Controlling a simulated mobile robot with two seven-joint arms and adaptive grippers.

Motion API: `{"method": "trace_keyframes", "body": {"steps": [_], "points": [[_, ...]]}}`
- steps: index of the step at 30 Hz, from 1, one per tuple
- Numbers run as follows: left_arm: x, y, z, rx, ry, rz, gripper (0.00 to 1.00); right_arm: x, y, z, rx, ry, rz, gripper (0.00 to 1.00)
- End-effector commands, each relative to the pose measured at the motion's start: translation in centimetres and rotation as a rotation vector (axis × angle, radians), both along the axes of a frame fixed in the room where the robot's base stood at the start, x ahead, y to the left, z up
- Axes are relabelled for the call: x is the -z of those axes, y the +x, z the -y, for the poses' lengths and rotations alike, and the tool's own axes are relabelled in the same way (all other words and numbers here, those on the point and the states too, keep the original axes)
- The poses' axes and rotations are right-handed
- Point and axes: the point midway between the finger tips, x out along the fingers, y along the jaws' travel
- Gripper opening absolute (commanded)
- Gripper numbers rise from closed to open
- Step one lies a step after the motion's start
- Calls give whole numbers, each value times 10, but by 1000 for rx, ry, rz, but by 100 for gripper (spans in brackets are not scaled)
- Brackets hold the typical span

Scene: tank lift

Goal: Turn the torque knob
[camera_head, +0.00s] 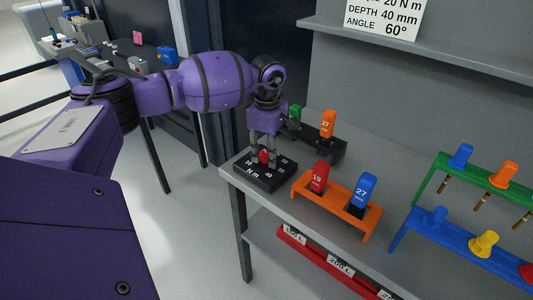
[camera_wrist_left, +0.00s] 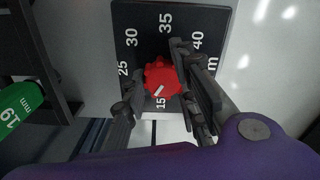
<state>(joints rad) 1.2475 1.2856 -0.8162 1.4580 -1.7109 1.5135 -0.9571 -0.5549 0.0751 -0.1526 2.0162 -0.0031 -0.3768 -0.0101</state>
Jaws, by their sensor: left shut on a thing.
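The red torque knob (camera_head: 264,156) sits on a black dial block (camera_head: 273,181) marked "N m" at the left corner of the grey bench. My left gripper (camera_head: 264,150) points down over the block, its fingers shut on the knob. In the left wrist view the knob (camera_wrist_left: 165,78) is between the two dark fingers (camera_wrist_left: 158,85). The knob's white mark points to the lower left, near the 15. The 25, 30, 35 and 40 show on the dial plate (camera_wrist_left: 150,14); a finger hides part of the plate. My right gripper is not in view.
An orange rack (camera_head: 325,207) with red 19 and blue 27 sockets stands right of the dial. A black rack (camera_head: 322,146) is behind. Green (camera_head: 425,185) and blue (camera_head: 402,232) tool racks stand farther right. A wall sign (camera_head: 384,18) reads 20 N m, depth 40 mm, angle 60°.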

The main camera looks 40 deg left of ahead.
Motion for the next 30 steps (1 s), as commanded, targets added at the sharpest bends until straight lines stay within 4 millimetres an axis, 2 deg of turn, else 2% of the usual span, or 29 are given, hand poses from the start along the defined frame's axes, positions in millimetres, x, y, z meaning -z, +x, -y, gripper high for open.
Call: {"method": "trace_keyframes", "body": {"steps": [1, 12, 30], "points": [[-6, 6, -4, 29, 7, 20, 0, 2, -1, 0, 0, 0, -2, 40], [-8, 7, -1, 213, 6, 25, 0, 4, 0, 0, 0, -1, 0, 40], [-9, 7, 0, 254, 4, 25, 0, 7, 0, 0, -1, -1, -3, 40]]}}
